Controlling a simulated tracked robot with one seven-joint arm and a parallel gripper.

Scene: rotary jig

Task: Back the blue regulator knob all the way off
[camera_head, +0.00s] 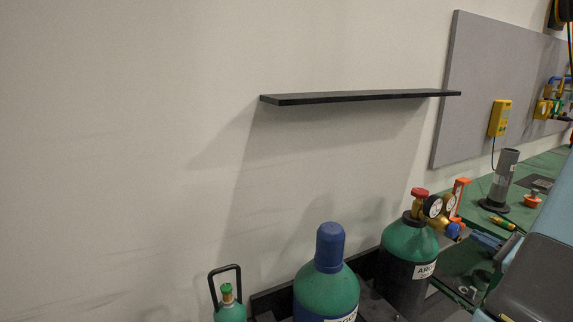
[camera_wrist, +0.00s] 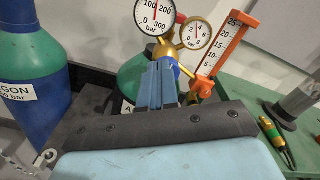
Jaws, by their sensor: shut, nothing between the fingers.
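The blue regulator knob (camera_head: 453,230) sits on the lower front of the brass regulator (camera_head: 439,222), on a green-shouldered argon cylinder (camera_head: 408,240). In the wrist view my gripper (camera_wrist: 166,62) has its blue fingers together with nothing held, and they point at the regulator. The knob is mostly hidden behind the fingertips there; I cannot tell whether they touch it. A large gauge (camera_wrist: 155,14) marked to 300 bar and a smaller gauge (camera_wrist: 196,33) stand above the fingers. A red valve top (camera_head: 419,192) crowns the cylinder.
An orange scale (camera_wrist: 228,42) stands close right of the regulator. A blue-capped cylinder (camera_head: 327,285) is to the left, and a small green one (camera_head: 229,308) beyond it. The green bench (camera_head: 535,165) holds a dark upright tube (camera_head: 504,180). A black shelf (camera_head: 360,96) juts from the wall above.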

